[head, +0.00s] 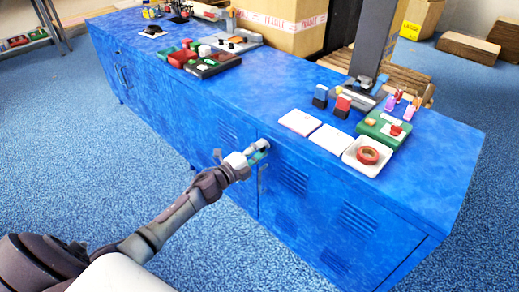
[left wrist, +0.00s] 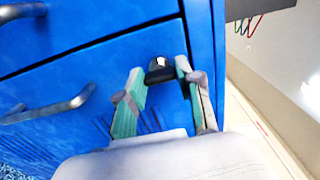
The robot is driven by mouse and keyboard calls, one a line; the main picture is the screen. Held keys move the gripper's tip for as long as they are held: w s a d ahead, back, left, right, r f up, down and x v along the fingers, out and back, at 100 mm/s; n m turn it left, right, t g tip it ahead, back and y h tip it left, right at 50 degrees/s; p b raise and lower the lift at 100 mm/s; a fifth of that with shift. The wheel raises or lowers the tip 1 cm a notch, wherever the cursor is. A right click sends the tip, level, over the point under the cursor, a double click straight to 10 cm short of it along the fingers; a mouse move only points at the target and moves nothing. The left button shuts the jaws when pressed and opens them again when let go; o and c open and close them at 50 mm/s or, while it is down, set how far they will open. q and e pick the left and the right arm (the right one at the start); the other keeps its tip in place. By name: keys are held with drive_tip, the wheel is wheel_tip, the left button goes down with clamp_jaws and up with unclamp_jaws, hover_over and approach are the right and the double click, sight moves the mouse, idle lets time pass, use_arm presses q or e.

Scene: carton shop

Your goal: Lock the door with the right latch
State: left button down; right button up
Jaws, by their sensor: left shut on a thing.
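The blue cabinet's right door (head: 320,205) shows vent slots and looks flush with the front, though the gripper covers part of its edge. The right latch is a small dark knob with a silver face in the left wrist view (left wrist: 158,66), near the door's upper corner. My left gripper (head: 259,153) is at that upper corner in the head view. In the left wrist view its green-padded fingers (left wrist: 160,76) stand on either side of the latch, shut on it. The latch is mostly hidden in the head view. My right gripper is not in view.
A bar handle (head: 262,181) sits just below my left gripper; handles also show in the left wrist view (left wrist: 50,108). The cabinet top (head: 270,85) holds a white tray with red tape (head: 368,155), white cards (head: 300,122) and a large carton (head: 285,25). The carpet in front is clear.

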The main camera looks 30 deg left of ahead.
use_arm(q)
drive_tip(key=c, duration=0.8)
unclamp_jaws()
drive_tip(key=shift+o, duration=0.2)
drive_tip(key=v, duration=1.2)
